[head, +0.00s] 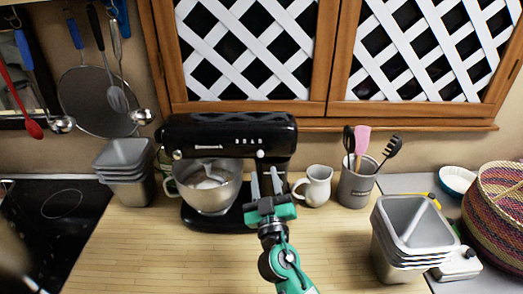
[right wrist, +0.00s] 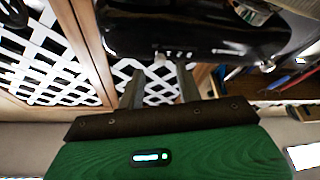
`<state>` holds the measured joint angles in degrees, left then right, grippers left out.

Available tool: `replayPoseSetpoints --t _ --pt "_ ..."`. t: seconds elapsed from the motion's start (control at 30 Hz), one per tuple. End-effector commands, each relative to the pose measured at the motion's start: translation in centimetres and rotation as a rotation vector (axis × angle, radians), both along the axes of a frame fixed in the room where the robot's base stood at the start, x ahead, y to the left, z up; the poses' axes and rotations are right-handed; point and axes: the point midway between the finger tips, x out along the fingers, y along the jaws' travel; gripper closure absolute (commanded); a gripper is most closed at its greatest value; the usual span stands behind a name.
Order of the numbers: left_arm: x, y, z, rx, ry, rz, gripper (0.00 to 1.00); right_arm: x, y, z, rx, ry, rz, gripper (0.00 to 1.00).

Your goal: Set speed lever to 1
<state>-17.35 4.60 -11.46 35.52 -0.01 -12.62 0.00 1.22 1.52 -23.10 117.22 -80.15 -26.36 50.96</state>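The black stand mixer (head: 230,135) stands on the wooden counter, with a steel bowl (head: 210,190) under its head. A small pale knob (head: 260,153), which looks like the speed lever, sits on the side of the head facing me. My right gripper (head: 264,174) points up in front of the mixer's right part, fingertips just below the knob. Contact with the lever cannot be told. The lever's exact setting is unreadable. My left gripper is not in view.
A white jug (head: 318,186) and a grey utensil holder (head: 356,184) stand right of the mixer. Stacked grey containers stand at the left (head: 125,172) and front right (head: 408,240). A black cooktop (head: 50,220) is at the left. The front middle counter is clear.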

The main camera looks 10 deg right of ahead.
Motion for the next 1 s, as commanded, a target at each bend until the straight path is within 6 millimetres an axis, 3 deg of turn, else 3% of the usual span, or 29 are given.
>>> replayPoseSetpoints --t 0.03,0.3,0.73,0.9,1.0 --pt "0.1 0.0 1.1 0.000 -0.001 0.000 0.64 1.0 -0.1 1.0 -0.003 -0.002 -0.001 0.65" --pt "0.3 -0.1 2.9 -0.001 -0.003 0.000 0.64 4.7 -0.4 2.1 -0.002 0.001 -0.001 0.65" --pt "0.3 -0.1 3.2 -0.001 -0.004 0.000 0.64 5.6 -0.4 2.1 -0.001 0.001 -0.001 0.65" --pt "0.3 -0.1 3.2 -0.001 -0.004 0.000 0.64 5.6 -0.4 2.1 -0.001 0.001 -0.001 0.96" --pt "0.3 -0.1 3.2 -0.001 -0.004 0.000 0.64 5.6 -0.4 2.1 -0.001 0.001 -0.001 1.00"
